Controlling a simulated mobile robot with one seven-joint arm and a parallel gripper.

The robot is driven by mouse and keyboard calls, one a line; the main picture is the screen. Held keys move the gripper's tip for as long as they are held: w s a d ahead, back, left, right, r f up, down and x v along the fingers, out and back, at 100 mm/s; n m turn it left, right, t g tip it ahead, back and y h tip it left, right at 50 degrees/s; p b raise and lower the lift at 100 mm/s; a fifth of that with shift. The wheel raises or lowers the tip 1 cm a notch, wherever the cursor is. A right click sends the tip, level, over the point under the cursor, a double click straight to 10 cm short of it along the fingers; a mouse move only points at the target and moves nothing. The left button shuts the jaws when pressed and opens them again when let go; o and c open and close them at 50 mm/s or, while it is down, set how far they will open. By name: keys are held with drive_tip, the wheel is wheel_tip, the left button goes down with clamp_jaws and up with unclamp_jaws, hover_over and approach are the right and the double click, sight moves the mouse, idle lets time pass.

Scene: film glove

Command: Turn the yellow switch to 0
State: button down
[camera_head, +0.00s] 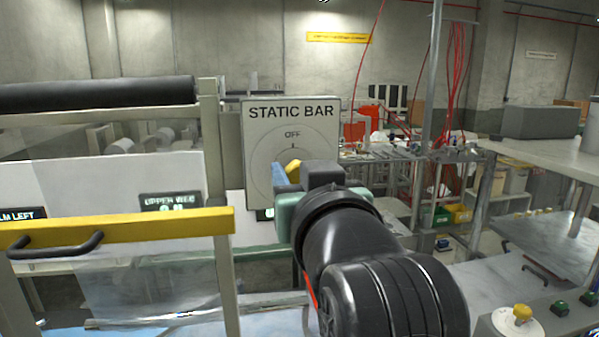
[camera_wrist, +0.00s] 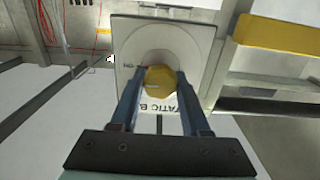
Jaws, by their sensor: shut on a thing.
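The yellow switch (camera_wrist: 159,79) is a knob at the middle of the grey STATIC BAR panel (camera_head: 259,130). In the head view only a small part of the yellow switch (camera_head: 293,168) shows beside my gripper (camera_head: 285,172). An OFF mark stands above the dial in that view. The wrist view shows the panel (camera_wrist: 125,30) turned over, with its lettering partly hidden. There my gripper (camera_wrist: 156,88) has its two blue fingers on either side of the knob, shut on it. The lower part of the dial is hidden by my gripper in the head view.
A yellow rail (camera_head: 120,232) with a black handle spans the left front. A black roller (camera_head: 97,93) lies above it. A grey box with a yellow button (camera_head: 522,311) is at the lower right. Metal frames and a bench (camera_head: 540,158) stand to the right.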

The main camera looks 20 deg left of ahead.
drive_tip(key=shift+n+b, duration=0.35)
drive_tip(key=shift+n, duration=0.05)
drive_tip(key=n+b, duration=0.2)
drive_tip(key=n, duration=0.2)
drive_tip(key=shift+f, duration=0.15)
drive_tip(key=n+b, duration=0.3)
drive_tip(key=n, duration=0.1)
drive_tip(key=shift+s+a+n, duration=0.1)
drive_tip(key=shift+n, duration=0.2)
drive_tip(key=n+b, duration=0.2)
drive_tip(key=n, duration=0.2)
drive_tip(key=shift+f, duration=0.1)
drive_tip(key=shift+n+b, duration=1.1)
drive_tip(key=shift+n, duration=1.1)
drive_tip(key=shift+a, duration=0.1)
drive_tip(key=shift+c, duration=1.9)
unclamp_jaws()
